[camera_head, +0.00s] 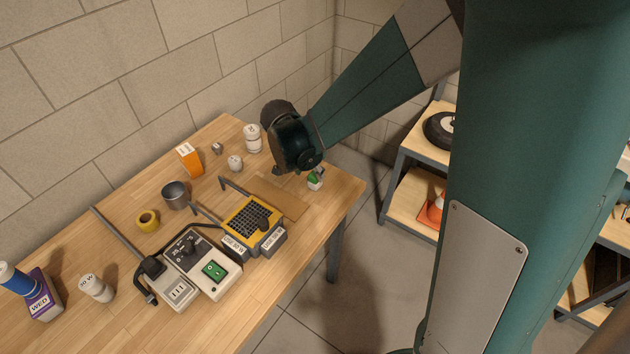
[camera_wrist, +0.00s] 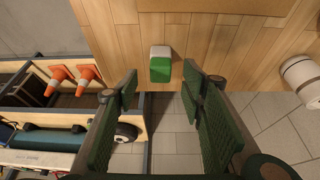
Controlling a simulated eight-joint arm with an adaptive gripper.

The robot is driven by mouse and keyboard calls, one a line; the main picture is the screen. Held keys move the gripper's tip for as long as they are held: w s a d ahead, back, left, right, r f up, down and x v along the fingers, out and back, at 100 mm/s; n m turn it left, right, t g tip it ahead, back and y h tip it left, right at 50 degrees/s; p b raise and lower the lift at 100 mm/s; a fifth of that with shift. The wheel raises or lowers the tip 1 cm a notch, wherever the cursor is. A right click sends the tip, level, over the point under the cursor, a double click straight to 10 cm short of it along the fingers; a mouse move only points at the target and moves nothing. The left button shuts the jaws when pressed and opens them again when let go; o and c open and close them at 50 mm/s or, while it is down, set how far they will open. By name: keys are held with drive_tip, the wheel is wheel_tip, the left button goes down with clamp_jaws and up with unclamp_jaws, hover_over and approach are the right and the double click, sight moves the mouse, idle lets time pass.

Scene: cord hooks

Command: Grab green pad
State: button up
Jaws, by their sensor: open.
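The green pad (camera_head: 316,183) is a small block, part green and part white, near the right end of the wooden table. It also shows in the wrist view (camera_wrist: 160,70), its white part farther from the jaws. My gripper (camera_wrist: 160,88) is open and empty, with its two ribbed green fingers spread to either side of the pad's line in the wrist view. The pad appears between and just beyond the fingertips; I cannot tell the exact height gap.
A flat brown board (camera_head: 278,197) lies left of the pad. A yellow-topped device (camera_head: 252,222) and a grey switch box (camera_head: 203,262) stand farther left. A white container (camera_head: 253,139) stands toward the wall. The table's edge is close by the pad; shelves (camera_head: 420,190) stand beyond.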

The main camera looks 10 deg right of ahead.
sight(313, 183)
drive_tip(key=shift+w+d+f, duration=0.2)
drive_tip(key=shift+d+f, duration=0.05)
drive_tip(key=shift+f, duration=0.4)
drive_tip(key=shift+f, duration=0.1)
drive_tip(key=shift+b+x, duration=0.5)
drive_tip(key=shift+x, duration=2)
drive_tip(key=c, duration=1)
